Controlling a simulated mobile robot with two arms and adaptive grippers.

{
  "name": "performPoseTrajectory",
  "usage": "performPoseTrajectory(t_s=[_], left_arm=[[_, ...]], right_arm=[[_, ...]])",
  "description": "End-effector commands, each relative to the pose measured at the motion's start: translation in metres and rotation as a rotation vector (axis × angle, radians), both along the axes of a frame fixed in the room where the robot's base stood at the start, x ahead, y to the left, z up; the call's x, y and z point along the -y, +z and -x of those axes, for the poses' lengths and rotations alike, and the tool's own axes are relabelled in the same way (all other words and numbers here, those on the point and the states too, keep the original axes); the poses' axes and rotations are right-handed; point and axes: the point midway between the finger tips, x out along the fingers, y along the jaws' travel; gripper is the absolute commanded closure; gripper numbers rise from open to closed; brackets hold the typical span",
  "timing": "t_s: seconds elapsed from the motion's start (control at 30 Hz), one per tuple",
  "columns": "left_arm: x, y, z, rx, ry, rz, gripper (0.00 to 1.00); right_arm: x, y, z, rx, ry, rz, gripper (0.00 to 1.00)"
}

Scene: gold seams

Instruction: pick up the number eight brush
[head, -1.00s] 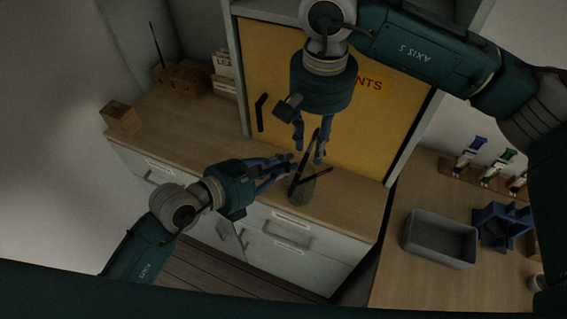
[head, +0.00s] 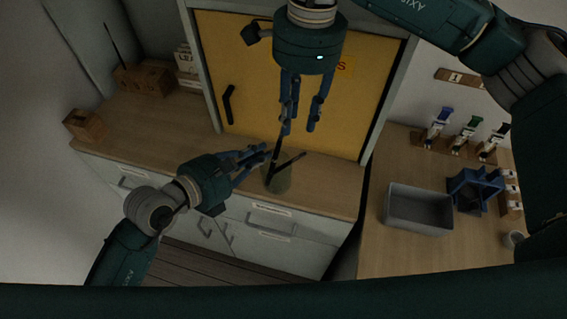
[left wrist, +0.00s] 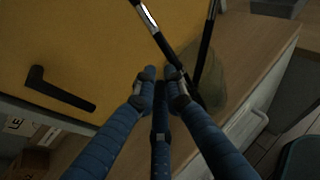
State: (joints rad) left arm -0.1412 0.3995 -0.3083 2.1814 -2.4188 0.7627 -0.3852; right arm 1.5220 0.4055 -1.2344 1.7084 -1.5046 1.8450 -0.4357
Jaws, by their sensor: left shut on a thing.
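A grey-green jar (head: 279,183) stands on the wooden counter and holds dark, slim brushes. One brush (head: 277,152) rises steeply and another (head: 294,162) leans right. No number is readable on them. My left gripper (head: 266,153) is beside the jar's rim, its fingers drawn together at the steep brush. In the left wrist view the fingertips nearly meet at a dark brush with a silver band (left wrist: 149,16); the jar (left wrist: 207,78) is just right of them. My right gripper (head: 299,128) is above the jar, fingers apart; the steep brush's top is close to its left finger.
A yellow cabinet door (head: 240,65) with a dark handle stands behind the counter. A grey bin (head: 418,210) and a blue divided holder (head: 474,190) sit on the right-hand table. A wooden box (head: 83,125) is at the counter's left end.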

Motion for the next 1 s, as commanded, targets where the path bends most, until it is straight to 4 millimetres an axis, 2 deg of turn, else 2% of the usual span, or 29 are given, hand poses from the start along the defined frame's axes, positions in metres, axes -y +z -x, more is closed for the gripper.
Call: performPoseTrajectory(t_s=[0.2, 0.43, 0.63, 1.0], left_arm=[[0.0, -0.005, 0.002, -0.013, -0.003, -0.004, 1.0], [0.0, -0.006, 0.002, -0.013, -0.003, -0.005, 1.0], [0.0, -0.006, 0.003, -0.014, -0.004, -0.006, 1.0], [0.0, -0.007, 0.003, -0.016, -0.004, -0.006, 1.0]], right_arm=[[0.012, 0.022, 0.004, -0.058, -0.542, 0.003, 0.71], [0.02, 0.037, 0.008, -0.115, -0.965, 0.014, 0.71], [0.022, 0.038, 0.011, -0.137, -1.116, 0.023, 0.71], [0.016, -0.013, 0.015, -0.139, -1.131, 0.025, 0.71]])
